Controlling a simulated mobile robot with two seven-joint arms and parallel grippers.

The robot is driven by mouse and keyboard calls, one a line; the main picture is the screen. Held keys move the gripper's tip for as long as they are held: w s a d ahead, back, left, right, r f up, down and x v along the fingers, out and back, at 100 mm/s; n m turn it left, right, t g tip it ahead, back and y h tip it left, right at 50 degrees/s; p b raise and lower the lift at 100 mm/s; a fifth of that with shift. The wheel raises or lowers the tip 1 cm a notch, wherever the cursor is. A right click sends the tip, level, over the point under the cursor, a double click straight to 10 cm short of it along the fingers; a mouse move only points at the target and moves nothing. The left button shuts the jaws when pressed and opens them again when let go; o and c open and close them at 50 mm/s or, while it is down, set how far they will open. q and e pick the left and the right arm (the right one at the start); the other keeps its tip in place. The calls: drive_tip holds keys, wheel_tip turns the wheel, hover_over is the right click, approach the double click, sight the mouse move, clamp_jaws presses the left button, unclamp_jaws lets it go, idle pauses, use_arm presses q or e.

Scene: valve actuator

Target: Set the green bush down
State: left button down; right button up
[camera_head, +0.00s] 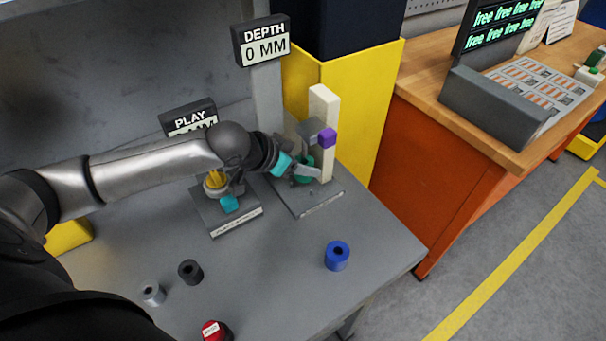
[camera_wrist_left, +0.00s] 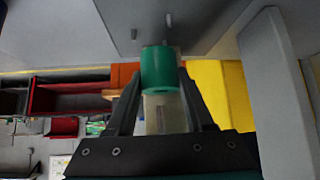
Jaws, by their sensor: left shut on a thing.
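My left gripper (camera_head: 300,166) is shut on the green bush (camera_head: 304,176), beside the depth gauge's pale upright post (camera_head: 322,120) with its purple block (camera_head: 327,138). In the left wrist view the green bush (camera_wrist_left: 160,70) sits between the two fingers of my left gripper (camera_wrist_left: 160,98), with a pale cylindrical part below it in the picture. In the head view the fingers partly hide the bush, and I cannot tell whether it touches the gauge. My right gripper is not in view.
A blue bush (camera_head: 337,257), a black bush (camera_head: 190,272), a grey bush (camera_head: 153,294) and a red part (camera_head: 214,333) stand on the grey table (camera_head: 265,285). The play gauge base (camera_head: 236,222) is left of the depth gauge. The depth sign (camera_head: 262,42) reads 0 MM.

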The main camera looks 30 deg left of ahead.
use_arm(q)
drive_tip(key=shift+d+f+b, duration=0.1)
drive_tip(key=shift+f+b, duration=0.25)
drive_tip(key=shift+f, duration=1.25)
drive_tip(key=shift+f, duration=0.15)
drive_tip(key=shift+c, duration=1.4)
unclamp_jaws()
drive_tip(key=p+v, duration=0.3)
drive_tip(key=v, duration=0.9)
drive_tip(key=shift+s, duration=0.1)
